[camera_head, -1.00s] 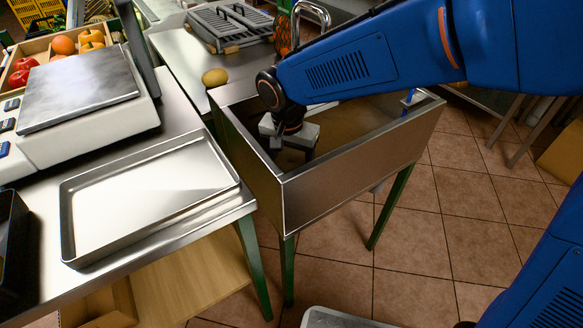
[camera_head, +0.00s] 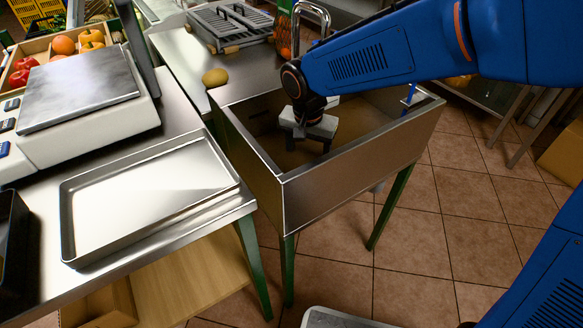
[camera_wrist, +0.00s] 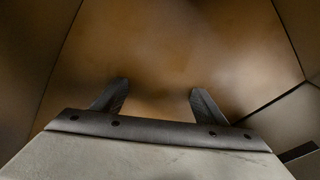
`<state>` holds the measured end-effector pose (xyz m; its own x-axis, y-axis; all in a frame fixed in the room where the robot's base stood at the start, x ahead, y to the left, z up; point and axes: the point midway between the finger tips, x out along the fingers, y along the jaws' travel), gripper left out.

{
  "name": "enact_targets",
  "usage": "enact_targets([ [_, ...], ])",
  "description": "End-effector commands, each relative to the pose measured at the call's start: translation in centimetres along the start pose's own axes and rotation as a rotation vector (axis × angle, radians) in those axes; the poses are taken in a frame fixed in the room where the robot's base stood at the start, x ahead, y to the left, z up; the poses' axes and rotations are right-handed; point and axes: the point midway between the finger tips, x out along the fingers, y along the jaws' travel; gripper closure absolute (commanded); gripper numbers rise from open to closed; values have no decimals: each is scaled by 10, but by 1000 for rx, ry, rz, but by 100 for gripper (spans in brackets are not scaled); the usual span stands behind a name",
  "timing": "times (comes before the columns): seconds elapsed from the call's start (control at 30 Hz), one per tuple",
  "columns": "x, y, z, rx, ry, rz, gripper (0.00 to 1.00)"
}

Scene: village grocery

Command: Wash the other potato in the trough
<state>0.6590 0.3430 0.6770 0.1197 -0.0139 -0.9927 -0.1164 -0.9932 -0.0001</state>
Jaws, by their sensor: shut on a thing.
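A yellow-brown potato (camera_head: 215,77) lies on the steel table by the back left corner of the trough. The trough (camera_head: 350,155) is a deep metal box on green legs, with a brownish inside. My gripper (camera_head: 308,146) points down inside the trough, below its rim. In the wrist view, its two fingers (camera_wrist: 158,95) stand apart, held on a brown potato that barely stands out from the brown trough floor. In the head view, the gripper body hides what is between the fingers.
A curved tap (camera_head: 312,12) rises behind the trough, close to my arm. A grey ribbed rack (camera_head: 232,24) lies on the back table. At the left are an empty metal tray (camera_head: 150,190), a scale (camera_head: 80,90) and a fruit crate (camera_head: 40,48).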

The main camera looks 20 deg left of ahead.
Motion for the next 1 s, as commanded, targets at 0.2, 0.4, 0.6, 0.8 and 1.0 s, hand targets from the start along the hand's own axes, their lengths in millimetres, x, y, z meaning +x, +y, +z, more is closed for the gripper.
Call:
enact_targets([
  [0.2,1,8,-11,1,0,0,61],
  [0.4,1,8,-12,0,0,0,61],
  [0.6,1,4,-7,-1,0,0,61],
  [0.8,-1,-6,10,-2,0,0,61],
  [1.0,-3,-17,26,-1,0,0,61],
])
